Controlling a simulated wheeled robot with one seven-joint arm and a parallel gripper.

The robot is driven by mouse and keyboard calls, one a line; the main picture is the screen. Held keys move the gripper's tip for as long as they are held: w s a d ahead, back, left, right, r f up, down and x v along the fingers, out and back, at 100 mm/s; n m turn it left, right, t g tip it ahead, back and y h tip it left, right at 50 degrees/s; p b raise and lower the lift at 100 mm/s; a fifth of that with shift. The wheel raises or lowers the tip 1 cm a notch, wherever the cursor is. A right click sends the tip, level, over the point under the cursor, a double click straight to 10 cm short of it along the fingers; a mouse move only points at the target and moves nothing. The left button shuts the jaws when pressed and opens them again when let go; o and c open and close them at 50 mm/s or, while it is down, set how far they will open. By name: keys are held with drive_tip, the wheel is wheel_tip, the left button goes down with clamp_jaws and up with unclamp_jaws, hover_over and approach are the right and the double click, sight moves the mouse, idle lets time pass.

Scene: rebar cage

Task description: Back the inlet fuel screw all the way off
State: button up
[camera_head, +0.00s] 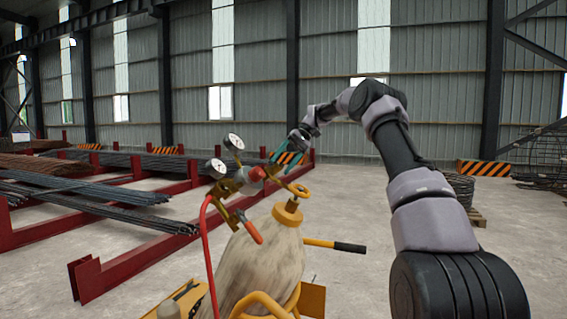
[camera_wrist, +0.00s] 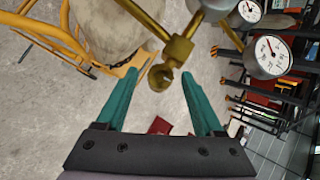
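A pale gas cylinder (camera_head: 262,262) stands in front of me with a brass regulator on top. The regulator carries two round gauges, one upper (camera_head: 233,142) and one lower (camera_head: 216,168), and a red knob (camera_head: 257,174). In the wrist view a brass screw-like piece with a rounded end (camera_wrist: 160,77) sticks out from the brass fitting; I cannot tell for certain that it is the inlet fuel screw. My gripper (camera_head: 280,163) is at the regulator's right side. Its teal fingers (camera_wrist: 159,74) are open, apart on either side of the rounded brass end, with visible gaps.
A red hose (camera_head: 207,245) hangs from the regulator's left. Red racks with rebar (camera_head: 95,200) stand left.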

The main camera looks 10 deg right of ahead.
drive_tip(key=v, duration=0.7)
drive_tip(key=shift+d+r, duration=0.1)
drive_tip(key=shift+r, duration=0.05)
drive_tip(key=s+a+r+t+h, duration=0.1)
drive_tip(key=s+a+r+h, duration=0.15)
drive_tip(key=s, duration=0.45)
drive_tip(key=s+a+r+m+t+h, duration=0.1)
drive_tip(key=s+r+t, duration=0.1)
drive_tip(key=s+r, duration=0.35)
drive_tip(key=s+a+r+t+h, duration=0.1)
drive_tip(key=s+a+h, duration=0.1)
drive_tip(key=s, duration=0.6)
drive_tip(key=s+d+f+m+t, duration=0.2)
drive_tip(key=s+f+t, duration=0.1)
drive_tip(key=s, duration=0.8)
drive_tip(key=s+d+f+m+t, duration=0.2)
drive_tip(key=s+f, duration=0.4)
drive_tip(key=s, duration=0.6)
drive_tip(key=shift+d+f+m+t+h, duration=0.2)
drive_tip(key=shift+d+m+t+h, duration=0.25)
drive_tip(key=shift+t, duration=0.25)
